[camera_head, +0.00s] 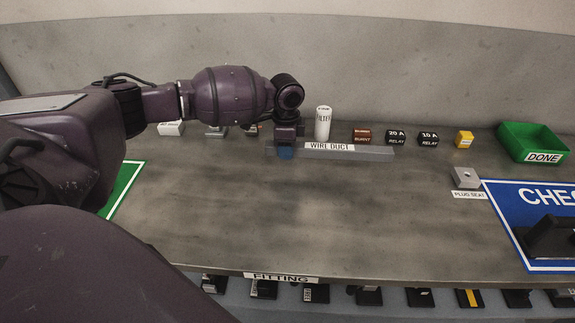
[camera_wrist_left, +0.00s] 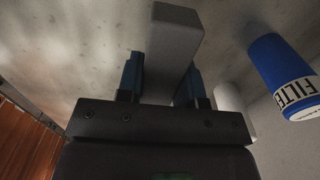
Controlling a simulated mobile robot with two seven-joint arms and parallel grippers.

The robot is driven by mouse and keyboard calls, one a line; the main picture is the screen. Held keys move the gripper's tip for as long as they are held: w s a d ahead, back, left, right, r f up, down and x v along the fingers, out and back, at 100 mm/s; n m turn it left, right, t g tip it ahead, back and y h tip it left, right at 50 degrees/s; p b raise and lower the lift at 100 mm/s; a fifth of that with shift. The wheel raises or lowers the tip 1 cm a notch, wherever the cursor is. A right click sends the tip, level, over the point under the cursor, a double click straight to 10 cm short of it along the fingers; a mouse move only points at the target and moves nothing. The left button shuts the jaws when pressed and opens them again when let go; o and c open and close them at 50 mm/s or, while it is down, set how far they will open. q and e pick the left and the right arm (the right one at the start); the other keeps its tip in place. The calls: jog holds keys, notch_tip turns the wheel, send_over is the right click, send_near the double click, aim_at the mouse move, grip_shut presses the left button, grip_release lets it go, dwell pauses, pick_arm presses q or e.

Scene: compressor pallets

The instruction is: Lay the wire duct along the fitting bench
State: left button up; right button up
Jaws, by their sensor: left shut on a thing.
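The wire duct (camera_head: 350,153) is a long grey bar with a white WIRE DUCT label, lying crosswise toward the back of the fitting bench (camera_head: 250,220). My left gripper (camera_head: 285,152) reaches it from above near its left end and is shut on it. In the left wrist view the duct (camera_wrist_left: 175,40) shows as a grey bar between the blue fingers of my left gripper (camera_wrist_left: 161,78). I cannot tell whether the duct touches the bench or hangs just above it. My right gripper is not in view.
To the right are a yellow block (camera_head: 464,139), a green DONE bin (camera_head: 533,142), a grey plug seat (camera_head: 466,177) and a blue mat (camera_head: 505,215). The bench front is clear.

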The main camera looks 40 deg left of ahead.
aim_at(286, 171)
pick_arm(q)
jog(key=shift+f, duration=0.45)
notch_tip(286, 171, down, 5)
jog(key=shift+r+b, duration=0.15)
jog(key=shift+b, duration=0.35)
jog(key=shift+f, duration=0.4)
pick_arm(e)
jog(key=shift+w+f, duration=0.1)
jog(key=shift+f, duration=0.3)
pick_arm(q)
jog(key=shift+r, duration=0.1)
jog(key=o, duration=1)
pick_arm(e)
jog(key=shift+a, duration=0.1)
